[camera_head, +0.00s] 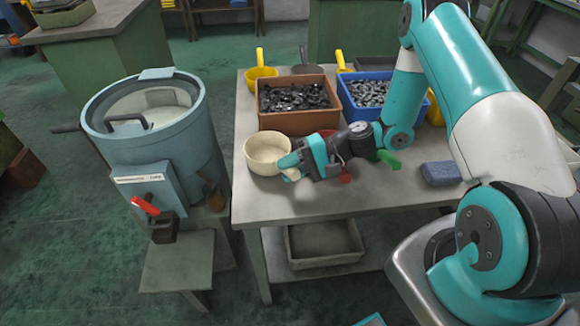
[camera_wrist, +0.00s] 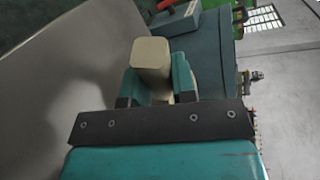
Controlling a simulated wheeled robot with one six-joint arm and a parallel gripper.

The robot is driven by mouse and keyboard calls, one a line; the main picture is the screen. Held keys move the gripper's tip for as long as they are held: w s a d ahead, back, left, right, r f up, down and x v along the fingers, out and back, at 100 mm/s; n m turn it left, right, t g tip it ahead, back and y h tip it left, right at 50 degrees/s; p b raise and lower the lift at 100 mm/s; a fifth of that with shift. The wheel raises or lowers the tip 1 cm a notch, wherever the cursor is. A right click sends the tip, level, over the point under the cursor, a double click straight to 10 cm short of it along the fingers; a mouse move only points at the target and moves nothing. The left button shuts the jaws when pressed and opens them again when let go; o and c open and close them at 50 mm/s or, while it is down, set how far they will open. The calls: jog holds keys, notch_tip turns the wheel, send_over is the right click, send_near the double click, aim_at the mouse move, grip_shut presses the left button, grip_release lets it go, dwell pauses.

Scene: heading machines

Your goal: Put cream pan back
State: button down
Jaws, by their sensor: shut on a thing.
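The cream pan (camera_head: 263,150) is at the left end of the grey table in the head view. Its round bowl faces up and looks about level and empty. My gripper (camera_head: 291,167) is at its near right side, shut on its handle. In the wrist view the blocky cream handle (camera_wrist: 151,58) stands between the two teal fingers of my gripper (camera_wrist: 158,85). The bowl is not clear in that view. I cannot tell whether the pan touches the table top.
On the grey table (camera_head: 290,203) are a brown bin (camera_head: 293,119) and a blue bin (camera_head: 372,112) of dark parts. Yellow pans (camera_head: 262,73), red and green items beside my wrist, and a blue block (camera_head: 440,173) also show. A blue-grey drum machine (camera_head: 175,140) stands left.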

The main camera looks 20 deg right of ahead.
jog(key=shift+f+b, duration=0.4)
jog(key=shift+f, duration=0.2)
jog(key=c, duration=0.8)
grip_release()
jog(key=shift+c, duration=0.2)
jog(key=shift+d, duration=0.1)
